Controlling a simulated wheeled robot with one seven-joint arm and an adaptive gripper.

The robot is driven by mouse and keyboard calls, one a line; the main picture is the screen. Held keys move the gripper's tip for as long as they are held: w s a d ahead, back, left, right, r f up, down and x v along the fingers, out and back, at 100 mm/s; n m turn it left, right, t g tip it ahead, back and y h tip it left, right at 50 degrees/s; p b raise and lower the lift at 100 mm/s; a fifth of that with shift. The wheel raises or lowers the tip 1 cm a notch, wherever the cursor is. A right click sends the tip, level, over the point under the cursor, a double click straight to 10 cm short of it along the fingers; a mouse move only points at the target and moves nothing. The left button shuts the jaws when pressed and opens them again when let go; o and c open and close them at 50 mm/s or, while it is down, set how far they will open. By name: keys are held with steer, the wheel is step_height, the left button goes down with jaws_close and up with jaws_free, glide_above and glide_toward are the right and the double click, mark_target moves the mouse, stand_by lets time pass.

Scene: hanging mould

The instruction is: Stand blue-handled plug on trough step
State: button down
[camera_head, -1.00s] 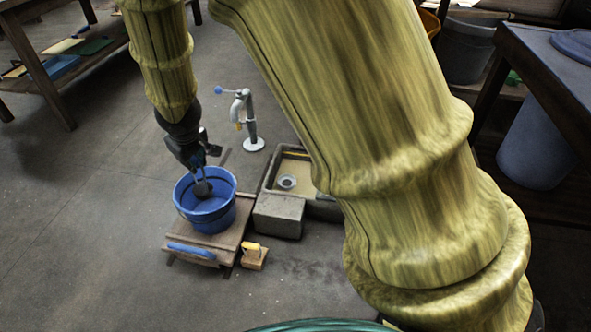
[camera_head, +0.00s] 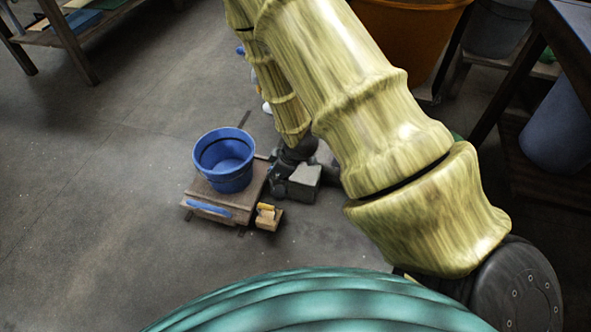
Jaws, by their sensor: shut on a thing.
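The trough step is a pale grey block (camera_head: 304,183) right of the bucket. The trough behind it is almost wholly hidden by my arm. My gripper (camera_head: 277,186) is low at the left side of the step, partly hidden by my dark wrist. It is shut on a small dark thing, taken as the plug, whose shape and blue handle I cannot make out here. I cannot tell whether that thing touches the step.
A blue bucket (camera_head: 228,176) stands on a low brown platform (camera_head: 200,196) with a blue bar (camera_head: 210,208) on its front. A small wooden block with a yellow top (camera_head: 267,217) sits beside it. Floor is clear at left. An orange tub (camera_head: 410,35) stands behind my arm.

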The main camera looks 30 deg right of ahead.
steer(key=shift+d+f, duration=0.2)
steer(key=shift+d, duration=0.05)
steer(key=w+d+f+b, duration=0.5)
steer(key=w+d+b, duration=0.2)
steer(key=d, duration=0.5)
steer(key=w, duration=0.2)
steer(key=shift+w+d, duration=0.2)
steer(key=shift+w, duration=0.2)
steer(key=c, duration=1.4)
jaws_free()
steer(key=shift+f, duration=0.1)
steer(key=shift+o, duration=0.2)
